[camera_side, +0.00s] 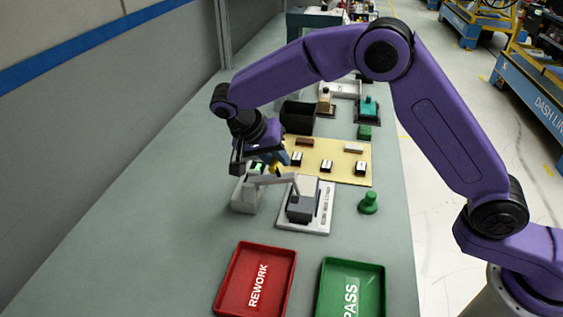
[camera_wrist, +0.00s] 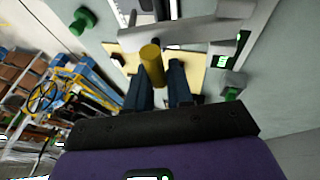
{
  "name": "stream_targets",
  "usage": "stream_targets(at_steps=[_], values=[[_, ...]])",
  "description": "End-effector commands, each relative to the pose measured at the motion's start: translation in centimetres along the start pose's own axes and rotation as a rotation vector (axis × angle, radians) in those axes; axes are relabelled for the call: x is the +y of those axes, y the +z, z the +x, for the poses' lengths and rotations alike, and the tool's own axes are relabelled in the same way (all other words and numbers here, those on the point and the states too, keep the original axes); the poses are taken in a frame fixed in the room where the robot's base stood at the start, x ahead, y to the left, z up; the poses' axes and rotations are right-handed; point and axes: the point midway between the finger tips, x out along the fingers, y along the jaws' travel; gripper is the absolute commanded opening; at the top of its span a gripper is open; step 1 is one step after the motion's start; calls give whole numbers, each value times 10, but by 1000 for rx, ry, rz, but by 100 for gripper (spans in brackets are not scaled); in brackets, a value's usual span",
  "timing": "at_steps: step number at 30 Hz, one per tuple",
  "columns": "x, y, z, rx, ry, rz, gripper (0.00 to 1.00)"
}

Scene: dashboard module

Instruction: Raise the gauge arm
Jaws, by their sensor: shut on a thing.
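The gauge arm (camera_side: 277,180) is a light grey bar. It runs from a pale gauge stand (camera_side: 245,196) across to the right, roughly level, with its far end over a grey block (camera_side: 300,209) on a white plate (camera_side: 318,228). The bar also shows in the wrist view (camera_wrist: 195,32). A gold cylindrical handle (camera_wrist: 151,62) stands by the bar. My gripper (camera_wrist: 160,74) is shut on this handle, with a dark blue finger on either side. In the side view my gripper (camera_side: 271,163) is tilted above the bar and partly hides the handle.
A red REWORK tray (camera_side: 246,250) and a green PASS tray (camera_side: 378,268) lie in front. A green knob-shaped piece (camera_side: 368,202) stands to the right. A tan board (camera_side: 336,178) with several small blocks lies behind. The bench at left is clear.

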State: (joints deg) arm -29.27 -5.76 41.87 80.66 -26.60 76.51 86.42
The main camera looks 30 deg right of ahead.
Motion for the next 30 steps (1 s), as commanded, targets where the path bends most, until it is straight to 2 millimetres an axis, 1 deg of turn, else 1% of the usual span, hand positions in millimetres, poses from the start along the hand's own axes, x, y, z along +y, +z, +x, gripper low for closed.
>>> stream_targets(at_steps=[1,6,15,24,30], values=[[-4,-1,-5,1,-8,0,0],[-12,-4,-15,1,-9,1,0],[-31,-10,-27,1,-11,0,0],[-41,-11,-31,0,-7,-2,0],[-46,-11,-32,-1,49,-25,0]])
